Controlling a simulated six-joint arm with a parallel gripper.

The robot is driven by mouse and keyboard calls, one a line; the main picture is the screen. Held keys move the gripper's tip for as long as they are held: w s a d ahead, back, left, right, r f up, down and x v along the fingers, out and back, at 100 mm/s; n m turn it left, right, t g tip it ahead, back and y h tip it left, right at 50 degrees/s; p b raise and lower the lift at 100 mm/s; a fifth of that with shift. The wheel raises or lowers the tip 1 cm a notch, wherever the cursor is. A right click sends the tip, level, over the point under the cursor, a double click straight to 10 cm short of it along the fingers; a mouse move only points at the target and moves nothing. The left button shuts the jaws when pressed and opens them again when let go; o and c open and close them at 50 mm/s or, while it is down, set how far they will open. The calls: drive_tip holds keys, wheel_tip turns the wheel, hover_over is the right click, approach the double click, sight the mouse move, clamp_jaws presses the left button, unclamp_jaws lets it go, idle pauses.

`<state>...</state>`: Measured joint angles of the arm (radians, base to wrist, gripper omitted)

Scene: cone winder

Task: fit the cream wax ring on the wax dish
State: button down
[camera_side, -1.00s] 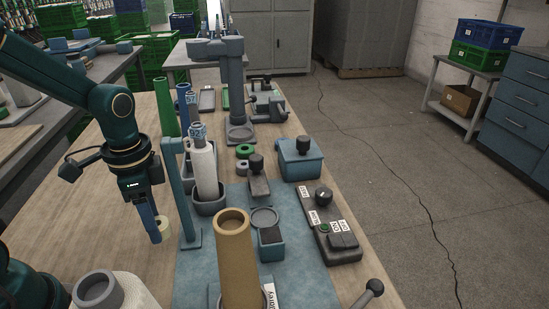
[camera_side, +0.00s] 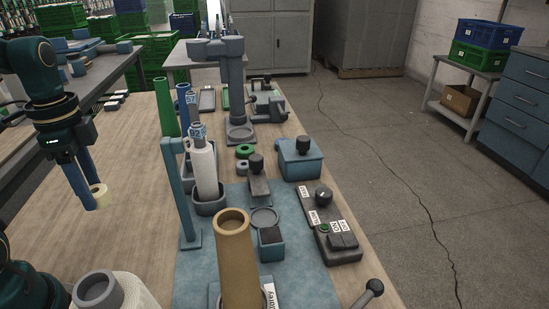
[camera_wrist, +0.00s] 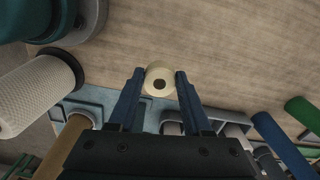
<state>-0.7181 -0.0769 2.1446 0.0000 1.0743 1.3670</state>
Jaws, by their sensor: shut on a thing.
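The cream wax ring (camera_side: 101,194) is held between the fingertips of my gripper (camera_side: 93,197). It hangs above the bare wood on the left of the bench in the side view. In the wrist view the cream ring (camera_wrist: 159,70) sits between the two blue fingers (camera_wrist: 159,76), its dark hole showing. A shallow round grey dish (camera_side: 264,217), which looks like the wax dish, is on the blue mat behind the brown tube. It appears empty. My gripper is well to its left, apart from it.
A thin blue post (camera_side: 175,195) and a white yarn cone (camera_side: 204,170) stand between my gripper and the dish. The tall brown tube (camera_side: 236,265) is in front of the dish. A control box (camera_side: 332,225) lies to the right. The wood around my gripper is clear.

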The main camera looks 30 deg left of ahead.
drive_tip(key=w+d+r+m, duration=0.15)
drive_tip(key=w+r, duration=0.25)
drive_tip(key=w, duration=0.5)
drive_tip(key=shift+w+d+r+n, duration=1.55)
drive_tip(key=shift+d+r+n, duration=1.1)
drive_tip(key=shift+d+r, duration=1.85)
drive_tip(key=w+d+f+n, duration=0.2)
drive_tip(key=w+d+f, duration=0.1)
drive_tip(key=f, duration=0.3)
drive_tip(key=w+d+f+n, duration=0.2)
drive_tip(key=w+d+f, duration=0.1)
drive_tip(key=f, duration=0.2)
drive_tip(key=w+d+f+n, duration=0.2)
drive_tip(key=w+d+f, duration=0.1)
drive_tip(key=f, duration=0.3)
drive_tip(key=shift+w+d+f, duration=0.2)
drive_tip(key=shift+w+f, duration=0.05)
drive_tip(key=shift+f, duration=2)
drive_tip(key=shift+f, duration=0.3)
drive_tip(key=shift+f, duration=0.3)
drive_tip(key=shift+f, duration=0.2)
